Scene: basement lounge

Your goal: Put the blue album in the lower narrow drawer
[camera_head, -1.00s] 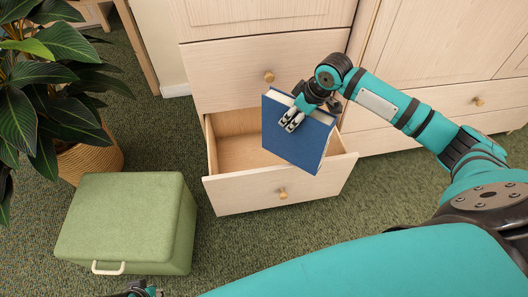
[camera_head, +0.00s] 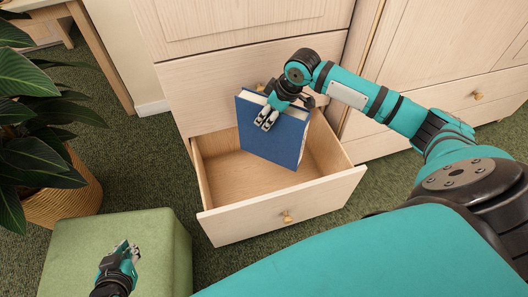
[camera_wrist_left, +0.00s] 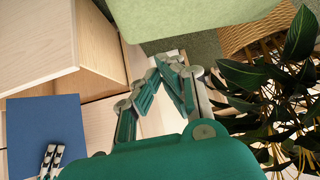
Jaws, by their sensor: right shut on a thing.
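The blue album (camera_head: 272,137) hangs tilted over the open lower narrow drawer (camera_head: 285,207), its lower end inside the drawer's outline. I cannot tell whether it touches the drawer. My right gripper (camera_head: 267,117) is shut on the album's upper edge, where the pale page edges show. In the left wrist view the album (camera_wrist_left: 45,130) shows at the lower left, with right finger parts over it. My left gripper (camera_head: 128,250) is over the green ottoman, away from the album, with its fingers apart and empty; its fingers also show in the left wrist view (camera_wrist_left: 163,75).
The green ottoman (camera_head: 85,240) stands left of the open drawer. A leafy plant in a woven basket (camera_head: 70,195) is at the far left. A closed drawer front (camera_head: 215,90) lies above, and a wider cabinet (camera_head: 440,105) stands at the right.

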